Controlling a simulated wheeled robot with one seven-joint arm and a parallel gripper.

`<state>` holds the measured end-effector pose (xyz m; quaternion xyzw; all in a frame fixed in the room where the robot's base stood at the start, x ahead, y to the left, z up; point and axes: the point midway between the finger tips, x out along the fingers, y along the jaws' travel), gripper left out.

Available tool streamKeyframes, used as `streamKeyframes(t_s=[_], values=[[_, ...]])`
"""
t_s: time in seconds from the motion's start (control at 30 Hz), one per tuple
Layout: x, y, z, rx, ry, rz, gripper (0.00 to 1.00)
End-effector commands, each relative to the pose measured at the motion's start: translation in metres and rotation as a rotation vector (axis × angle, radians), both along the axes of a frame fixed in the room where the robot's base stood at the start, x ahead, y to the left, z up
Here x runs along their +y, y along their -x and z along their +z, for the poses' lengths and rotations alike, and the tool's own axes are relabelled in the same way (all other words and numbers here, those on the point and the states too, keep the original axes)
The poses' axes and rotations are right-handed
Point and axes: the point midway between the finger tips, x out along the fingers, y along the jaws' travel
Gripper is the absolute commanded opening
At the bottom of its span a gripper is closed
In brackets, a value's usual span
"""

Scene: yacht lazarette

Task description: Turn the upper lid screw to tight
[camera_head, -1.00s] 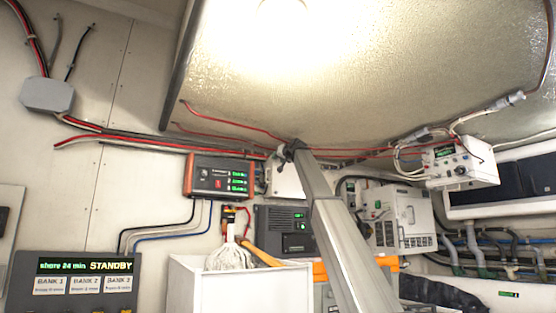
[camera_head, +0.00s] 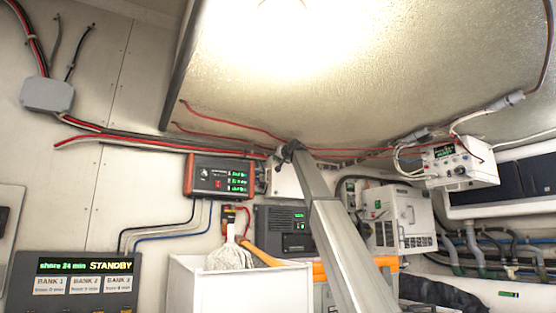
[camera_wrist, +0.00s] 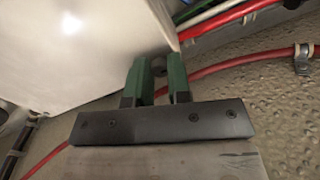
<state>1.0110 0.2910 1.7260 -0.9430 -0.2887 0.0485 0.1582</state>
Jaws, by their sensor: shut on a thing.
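A white box (camera_head: 283,178) hangs on the wall at the middle of the head view, partly hidden by my arm. Its smooth white face (camera_wrist: 75,50) fills the upper left of the wrist view. My gripper (camera_wrist: 160,72) has two green fingers at the box's edge. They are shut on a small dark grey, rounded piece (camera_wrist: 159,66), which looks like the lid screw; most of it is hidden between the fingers. Its turned angle cannot be read. In the head view my gripper (camera_head: 290,150) is small and dark at the box's upper edge.
A red cable (camera_wrist: 225,64) runs close behind the fingers, with a cable clamp (camera_wrist: 302,58) to the right. An orange-edged meter (camera_head: 217,177) is left of the box. A white bin (camera_head: 240,290) with a mop head (camera_head: 230,257) stands below.

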Motion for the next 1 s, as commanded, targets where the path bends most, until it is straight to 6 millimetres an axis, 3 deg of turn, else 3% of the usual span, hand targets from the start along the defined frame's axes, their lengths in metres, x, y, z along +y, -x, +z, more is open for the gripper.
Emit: streamKeyframes(t_s=[1.0], values=[[-0.0001, 0.0, 0.0003, 0.505, -0.749, 0.0, 0.0]])
